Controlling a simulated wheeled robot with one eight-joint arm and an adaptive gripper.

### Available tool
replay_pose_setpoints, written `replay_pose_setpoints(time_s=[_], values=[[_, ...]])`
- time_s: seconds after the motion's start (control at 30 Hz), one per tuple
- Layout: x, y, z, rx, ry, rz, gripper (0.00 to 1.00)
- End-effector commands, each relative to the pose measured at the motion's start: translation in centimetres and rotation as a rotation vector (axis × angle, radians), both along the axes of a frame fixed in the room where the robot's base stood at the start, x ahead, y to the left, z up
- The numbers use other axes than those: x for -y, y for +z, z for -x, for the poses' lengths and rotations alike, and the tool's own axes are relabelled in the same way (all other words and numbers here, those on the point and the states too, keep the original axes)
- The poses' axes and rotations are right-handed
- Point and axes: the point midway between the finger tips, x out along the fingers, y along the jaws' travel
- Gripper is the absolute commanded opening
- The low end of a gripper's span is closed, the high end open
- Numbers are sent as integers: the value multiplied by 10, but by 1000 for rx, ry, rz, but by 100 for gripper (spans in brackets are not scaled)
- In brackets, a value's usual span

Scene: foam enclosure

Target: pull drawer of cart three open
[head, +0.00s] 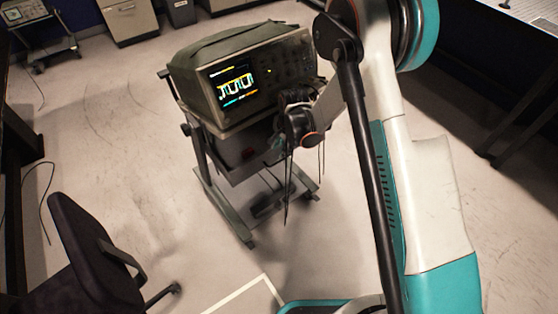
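A grey-green wheeled cart (207,180) stands in the middle of the head view, with a bulky oscilloscope (205,78) on top, its screen lit with coloured traces. Under the oscilloscope is a shallow drawer or tray (229,160) with a small red spot inside its shadow. No label shows which cart this is, and I cannot tell how far the drawer is out. My gripper (291,135) is at the cart's right front, just below the oscilloscope. It overlaps the drawer's right end. Its fingertips are dark and unclear, and I cannot see whether they touch the drawer.
Thin dark cables hang below my gripper. A dark office chair (88,252) stands at lower left. Another cart with an instrument (22,12) is at top left, beside cabinets (130,20). A bench (530,85) is at right. Floor left of the cart is open.

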Motion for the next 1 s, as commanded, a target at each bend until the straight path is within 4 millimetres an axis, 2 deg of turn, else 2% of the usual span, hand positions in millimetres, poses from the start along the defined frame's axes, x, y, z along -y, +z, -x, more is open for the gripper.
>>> replay_pose_setpoints(time_s=[0.03, 0.1, 0.4, 0.6, 0.9, 0.93, 1.0], values=[[-1, -14, -2, 0, 0, 0, 28], [-3, -28, -4, 0, 1, 0, 28], [-9, -76, -12, 0, 1, 0, 28], [-11, -89, -14, 0, 1, 0, 28], [-11, -91, -14, 0, 0, 0, 28], [-11, -91, -14, 0, 1, 0, 26], [-11, -91, -14, 0, 0, 0, 10]])
